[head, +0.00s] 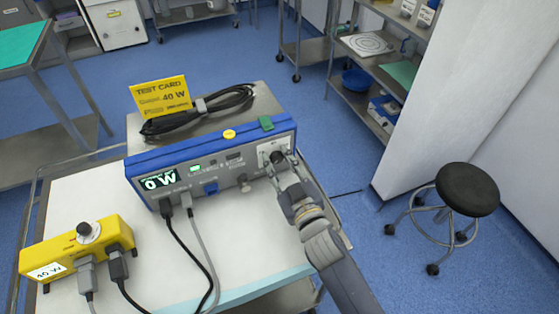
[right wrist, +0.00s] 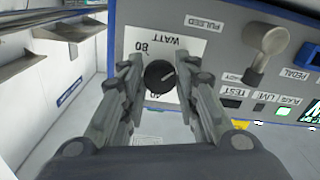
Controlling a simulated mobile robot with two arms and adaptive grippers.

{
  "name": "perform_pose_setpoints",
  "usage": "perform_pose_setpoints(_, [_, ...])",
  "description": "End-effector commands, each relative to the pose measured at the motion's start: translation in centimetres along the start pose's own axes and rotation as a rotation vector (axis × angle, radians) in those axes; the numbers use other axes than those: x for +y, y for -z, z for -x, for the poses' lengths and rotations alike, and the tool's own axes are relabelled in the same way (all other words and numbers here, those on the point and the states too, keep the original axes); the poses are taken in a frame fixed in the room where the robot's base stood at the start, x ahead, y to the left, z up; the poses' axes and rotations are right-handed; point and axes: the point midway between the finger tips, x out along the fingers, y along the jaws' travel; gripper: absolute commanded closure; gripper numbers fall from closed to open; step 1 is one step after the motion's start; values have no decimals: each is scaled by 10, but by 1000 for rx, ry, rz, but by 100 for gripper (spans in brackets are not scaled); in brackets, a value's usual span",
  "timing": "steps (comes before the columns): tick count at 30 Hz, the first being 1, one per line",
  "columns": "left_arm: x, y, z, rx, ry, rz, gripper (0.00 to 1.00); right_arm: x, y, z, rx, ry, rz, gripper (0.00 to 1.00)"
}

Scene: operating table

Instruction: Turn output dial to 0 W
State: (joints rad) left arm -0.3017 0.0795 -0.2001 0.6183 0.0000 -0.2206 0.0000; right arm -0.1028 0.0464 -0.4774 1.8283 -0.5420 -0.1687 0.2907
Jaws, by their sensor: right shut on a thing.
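The blue and grey generator unit (head: 210,165) stands on the white-topped cart, and its green display (head: 159,182) reads "0 W". The output dial is a black knob (right wrist: 159,77) on a white plate marked "WATT" and "80"; it also shows at the right end of the front panel in the head view (head: 278,157). My right gripper (right wrist: 157,82) is shut on the dial, one finger on each side of it. In the head view my right gripper (head: 281,166) reaches the panel from the front right. My left gripper is not in view.
A yellow test card (head: 160,97) reading "40 W" and a coiled black cable (head: 198,112) are on top of the unit. A yellow box (head: 78,246) with a knob sits at front left, with cables running from it. A black stool (head: 467,189) stands at right.

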Motion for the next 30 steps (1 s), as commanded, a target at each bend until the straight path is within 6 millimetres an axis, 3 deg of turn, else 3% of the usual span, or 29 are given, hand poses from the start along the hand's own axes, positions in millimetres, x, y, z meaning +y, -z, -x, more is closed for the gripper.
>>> perform_pose_setpoints(4, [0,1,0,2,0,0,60,0,0,0,0,0,2,95])
perform_pose_setpoints(5, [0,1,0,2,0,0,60,0,0,0,0,0,2,69])
perform_pose_setpoints(7, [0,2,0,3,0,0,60,0,0,0,0,0,2,53])
perform_pose_setpoints(8, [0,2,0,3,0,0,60,0,0,0,0,0,2,51])
perform_pose_setpoints(20, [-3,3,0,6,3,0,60,0,0,4,0,0,0,51])
perform_pose_setpoints(23, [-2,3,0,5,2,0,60,0,-2,16,-2,0,0,51])
perform_pose_setpoints(30, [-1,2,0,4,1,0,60,0,-1,63,-3,1,0,51])
